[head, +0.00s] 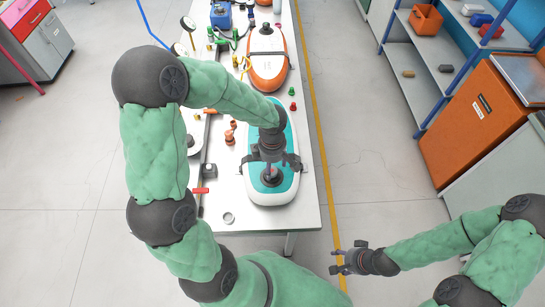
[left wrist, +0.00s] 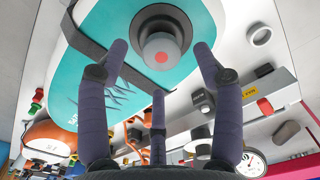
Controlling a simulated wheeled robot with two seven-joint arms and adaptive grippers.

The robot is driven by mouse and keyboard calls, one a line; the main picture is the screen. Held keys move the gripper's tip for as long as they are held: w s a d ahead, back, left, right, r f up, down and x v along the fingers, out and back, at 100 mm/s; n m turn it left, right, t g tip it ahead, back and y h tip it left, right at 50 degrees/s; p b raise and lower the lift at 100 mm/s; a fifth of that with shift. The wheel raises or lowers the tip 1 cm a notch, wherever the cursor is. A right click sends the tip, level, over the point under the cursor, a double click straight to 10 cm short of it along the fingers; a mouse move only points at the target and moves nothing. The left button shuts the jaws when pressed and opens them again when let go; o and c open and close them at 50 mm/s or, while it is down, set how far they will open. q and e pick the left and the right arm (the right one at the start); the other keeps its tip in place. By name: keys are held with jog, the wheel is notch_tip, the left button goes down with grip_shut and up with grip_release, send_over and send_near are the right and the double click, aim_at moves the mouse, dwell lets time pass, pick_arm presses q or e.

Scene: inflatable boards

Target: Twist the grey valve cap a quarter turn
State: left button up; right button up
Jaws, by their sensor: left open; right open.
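The grey valve cap (head: 271,175) stands on the near end of a white and teal inflatable board (head: 285,190) on the long table. In the left wrist view the cap (left wrist: 163,52) is round, with a red dot in its middle and a darker ring around it. My left gripper (head: 271,160) is above the cap and pointing down; its fingers (left wrist: 160,58) are open on either side of the cap, with visible gaps. I cannot tell the height left between them. My right gripper (head: 342,262) is open and empty, off the table's right side.
An orange and white board (head: 267,70) lies further up the table (head: 308,200). A grey ring (head: 228,218), a red-handled bar (head: 200,190) and small orange fittings (head: 230,134) lie around the teal board. An orange cabinet (head: 470,130) stands right; the floor between is clear.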

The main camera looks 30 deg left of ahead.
aim_at(272, 170)
pick_arm(q)
jog(key=shift+f, duration=2.1)
jog(key=c, duration=1.2)
jog(key=o, duration=0.6)
jog(key=shift+c, duration=0.2)
jog(key=c, duration=0.5)
jog(key=m, duration=0.5)
jog(key=shift+s, duration=0.1)
jog(key=shift+c, duration=0.2)
jog(key=m, duration=0.5)
